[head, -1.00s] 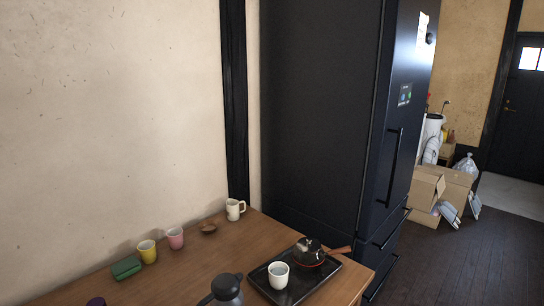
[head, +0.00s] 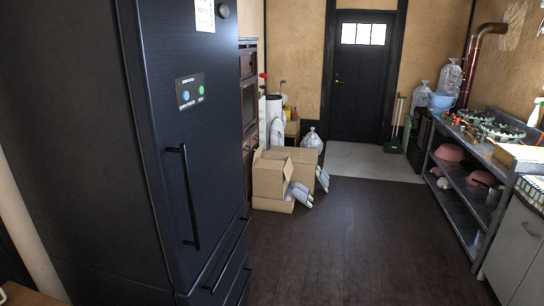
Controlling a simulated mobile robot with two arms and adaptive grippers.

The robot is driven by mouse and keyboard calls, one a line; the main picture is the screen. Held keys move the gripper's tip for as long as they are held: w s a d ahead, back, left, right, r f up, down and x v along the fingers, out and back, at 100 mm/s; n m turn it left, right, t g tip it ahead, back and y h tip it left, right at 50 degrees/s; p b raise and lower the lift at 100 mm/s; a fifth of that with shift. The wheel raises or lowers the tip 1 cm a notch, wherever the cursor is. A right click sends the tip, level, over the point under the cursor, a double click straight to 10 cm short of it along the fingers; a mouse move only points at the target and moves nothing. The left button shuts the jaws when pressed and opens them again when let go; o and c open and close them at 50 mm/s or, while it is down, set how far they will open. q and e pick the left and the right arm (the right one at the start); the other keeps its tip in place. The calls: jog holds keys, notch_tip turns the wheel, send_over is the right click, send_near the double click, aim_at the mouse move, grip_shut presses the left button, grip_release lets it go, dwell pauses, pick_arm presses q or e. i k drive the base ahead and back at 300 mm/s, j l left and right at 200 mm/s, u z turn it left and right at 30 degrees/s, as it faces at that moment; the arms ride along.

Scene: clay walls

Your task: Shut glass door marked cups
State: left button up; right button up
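No glass door marked cups can be made out in the head view. A wooden cabinet (head: 248,105) shows as a narrow strip just past the fridge, and its front is seen too edge-on to tell its doors or any marking. Neither of my grippers is in view.
A tall dark fridge (head: 185,130) stands close on the left. Open cardboard boxes (head: 272,178) with slippers sit on the floor beyond it. A metal counter with shelves (head: 465,195) runs along the right. The dark wood floor (head: 370,240) between is clear towards the black door (head: 360,85).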

aim_at(248, 93)
jog(key=i+l+z, duration=0.3)
jog(key=i, duration=0.5)
jog(key=i+z, duration=0.25)
jog(key=i, duration=0.6)
